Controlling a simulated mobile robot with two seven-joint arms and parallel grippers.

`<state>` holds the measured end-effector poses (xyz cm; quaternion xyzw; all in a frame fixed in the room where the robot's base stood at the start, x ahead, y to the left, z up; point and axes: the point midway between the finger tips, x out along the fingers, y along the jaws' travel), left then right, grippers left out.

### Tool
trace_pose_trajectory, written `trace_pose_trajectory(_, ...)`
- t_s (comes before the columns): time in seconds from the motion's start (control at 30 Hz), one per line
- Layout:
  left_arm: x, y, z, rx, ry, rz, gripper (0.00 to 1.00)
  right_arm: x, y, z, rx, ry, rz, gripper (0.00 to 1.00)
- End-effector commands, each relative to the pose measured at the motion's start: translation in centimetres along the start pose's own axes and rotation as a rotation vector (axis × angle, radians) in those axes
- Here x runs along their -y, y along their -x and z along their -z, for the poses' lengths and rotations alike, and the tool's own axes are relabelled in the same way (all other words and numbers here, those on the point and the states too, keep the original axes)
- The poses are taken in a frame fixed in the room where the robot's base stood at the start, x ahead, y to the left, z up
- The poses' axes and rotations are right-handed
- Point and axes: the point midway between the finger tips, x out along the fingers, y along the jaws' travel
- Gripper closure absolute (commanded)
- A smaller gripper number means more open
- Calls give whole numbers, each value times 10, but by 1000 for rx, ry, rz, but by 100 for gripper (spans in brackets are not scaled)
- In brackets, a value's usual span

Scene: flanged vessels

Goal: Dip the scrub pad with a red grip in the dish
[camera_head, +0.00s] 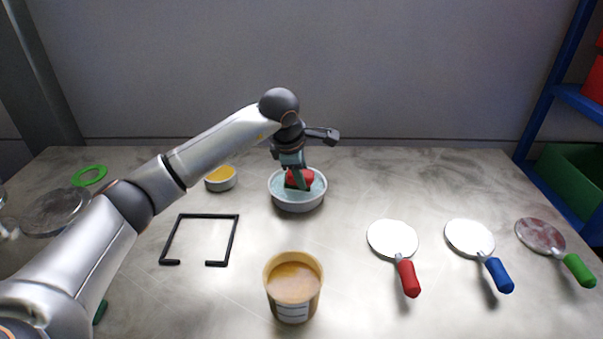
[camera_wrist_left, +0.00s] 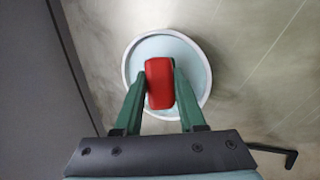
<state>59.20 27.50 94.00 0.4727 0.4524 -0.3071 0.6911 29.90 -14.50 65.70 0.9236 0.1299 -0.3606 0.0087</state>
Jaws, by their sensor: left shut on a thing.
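The dish (camera_head: 297,203) is a round, pale bowl with light blue liquid, standing toward the back middle of the table. It also shows in the left wrist view (camera_wrist_left: 197,62), below the gripper. My left gripper (camera_head: 298,183) points down over the dish. It is shut on the red grip (camera_wrist_left: 160,83) of the scrub pad, with a green finger on each side. The red grip also shows in the head view (camera_head: 305,176), inside the dish's outline. The pad under the grip is hidden, so I cannot tell whether it touches the liquid. My right gripper is not in view.
A small yellow-topped bowl (camera_head: 221,181) stands left of the dish. A black open frame (camera_head: 237,240) lies in front of it. A tan tub (camera_head: 293,285) stands at the front middle. Round-headed tools with red (camera_head: 408,279), blue (camera_head: 498,275) and green (camera_head: 579,270) handles lie at the right.

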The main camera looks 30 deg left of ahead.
Motion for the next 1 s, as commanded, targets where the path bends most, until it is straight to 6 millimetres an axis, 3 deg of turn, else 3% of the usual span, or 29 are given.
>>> trace_pose_trajectory(0.47,-1,2,0,1,0,-1,100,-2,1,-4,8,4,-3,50)
trace_pose_trajectory(1.0,-16,39,-6,1,0,-2,100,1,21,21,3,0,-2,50)
